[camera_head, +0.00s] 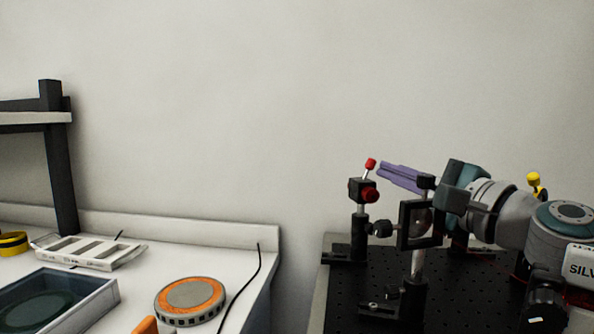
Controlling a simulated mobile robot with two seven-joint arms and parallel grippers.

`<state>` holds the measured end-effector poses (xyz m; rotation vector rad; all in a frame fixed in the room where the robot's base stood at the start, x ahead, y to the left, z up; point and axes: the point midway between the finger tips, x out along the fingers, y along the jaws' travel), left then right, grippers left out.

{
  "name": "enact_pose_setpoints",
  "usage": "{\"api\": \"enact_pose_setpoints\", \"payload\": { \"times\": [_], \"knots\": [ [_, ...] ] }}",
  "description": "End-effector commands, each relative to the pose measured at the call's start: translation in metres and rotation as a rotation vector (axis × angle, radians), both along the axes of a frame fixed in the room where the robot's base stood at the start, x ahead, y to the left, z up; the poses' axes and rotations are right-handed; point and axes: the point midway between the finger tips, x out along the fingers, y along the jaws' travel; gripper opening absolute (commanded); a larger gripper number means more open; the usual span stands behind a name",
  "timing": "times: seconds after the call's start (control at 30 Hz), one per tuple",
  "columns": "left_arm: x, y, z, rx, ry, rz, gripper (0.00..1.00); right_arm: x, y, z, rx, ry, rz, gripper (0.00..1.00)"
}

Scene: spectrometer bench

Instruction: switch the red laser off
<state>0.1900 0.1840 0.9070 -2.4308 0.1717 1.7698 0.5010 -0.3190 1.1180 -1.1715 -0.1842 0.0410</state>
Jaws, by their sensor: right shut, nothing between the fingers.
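The red laser (357,190) is a small black box on a black post at the left end of the dark breadboard, with a round red part on its front right. A short lever with a red tip (370,163) rises from its top and leans to the right. My right gripper (382,169) comes in from the right with its purple fingers shut and empty. The fingertips appear just right of the lever's red tip; I cannot tell whether they touch it. My left gripper is not in view.
The black perforated breadboard (350,290) carries a square black mount (405,225) on a post below my right fingers. A yellow-tipped lever (534,180) shows behind my right arm. On the left white bench are an orange-rimmed disc (190,298), a blue-grey tray (103,295) and a white rack (90,252).

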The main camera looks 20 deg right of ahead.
Motion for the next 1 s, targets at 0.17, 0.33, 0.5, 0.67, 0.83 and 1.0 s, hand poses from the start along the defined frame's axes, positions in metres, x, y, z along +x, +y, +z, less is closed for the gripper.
{"api": "enact_pose_setpoints", "payload": {
  "times": [0.17, 0.33, 0.5, 0.67, 0.83, 1.0],
  "knots": [
    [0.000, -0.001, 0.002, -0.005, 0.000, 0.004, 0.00, 0.000, 0.000, 0.002, -0.029, 0.005, 0.000, 0.00],
    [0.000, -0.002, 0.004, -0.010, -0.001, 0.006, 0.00, 0.000, 0.001, 0.002, -0.055, 0.009, 0.000, 0.00],
    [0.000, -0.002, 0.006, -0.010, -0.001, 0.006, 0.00, 0.000, 0.002, 0.004, -0.083, 0.013, 0.000, 0.00],
    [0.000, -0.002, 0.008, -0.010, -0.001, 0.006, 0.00, 0.000, 0.002, 0.005, -0.115, 0.019, 0.000, 0.00],
    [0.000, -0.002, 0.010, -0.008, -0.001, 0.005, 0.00, 0.000, 0.003, 0.006, -0.154, 0.025, 0.001, 0.00],
    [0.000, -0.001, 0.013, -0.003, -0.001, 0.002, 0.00, 0.001, 0.004, 0.008, -0.196, 0.032, 0.001, 0.00]
  ]
}}
